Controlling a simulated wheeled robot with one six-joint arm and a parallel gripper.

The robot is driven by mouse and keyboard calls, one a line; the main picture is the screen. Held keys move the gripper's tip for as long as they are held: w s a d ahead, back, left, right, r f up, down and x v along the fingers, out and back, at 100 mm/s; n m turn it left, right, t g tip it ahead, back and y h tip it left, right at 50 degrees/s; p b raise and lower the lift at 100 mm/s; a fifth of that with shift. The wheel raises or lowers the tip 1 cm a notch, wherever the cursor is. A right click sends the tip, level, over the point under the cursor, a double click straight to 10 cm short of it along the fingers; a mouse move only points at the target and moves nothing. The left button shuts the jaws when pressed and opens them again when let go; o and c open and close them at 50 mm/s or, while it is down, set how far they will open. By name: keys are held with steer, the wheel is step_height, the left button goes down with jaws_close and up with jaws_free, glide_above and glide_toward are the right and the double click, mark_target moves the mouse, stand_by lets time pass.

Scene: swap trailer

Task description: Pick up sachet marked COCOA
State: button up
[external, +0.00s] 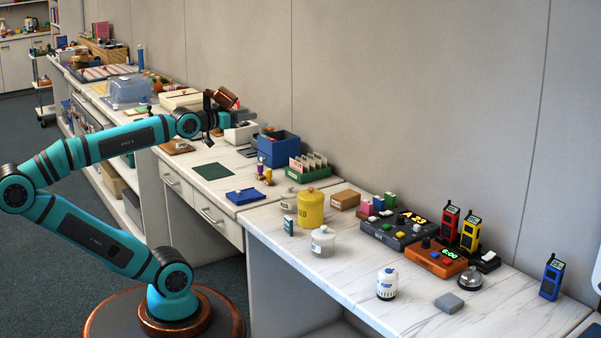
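A green tray (309,176) stands on the counter at mid-picture, with several upright pale packets or cards (308,162) in it. They may be sachets, but their print is too small to read, so I cannot tell which thing is marked COCOA. My gripper (226,97), dark and copper-coloured, is raised over the counter, up and to the left of the green tray and well apart from it. Its fingers are too small and turned away to show whether they are open or shut, or whether they hold anything.
A blue bin (279,150) stands just behind the green tray. A dark green mat (212,171) and a blue pad (245,196) lie in front. A yellow canister (310,208), white jar (322,241) and electronic boxes (436,258) stand to the right.

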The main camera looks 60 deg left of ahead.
steer(key=n+g, duration=1.7)
glide_above(288, 218)
step_height(288, 218, down, 14)
steer(key=f, duration=1.1)
steer(key=shift+a+f, duration=0.2)
steer(key=shift+f, duration=0.05)
steer(key=shift+w+d+f, duration=0.1)
steer(key=shift+f, duration=2.6)
jaws_close()
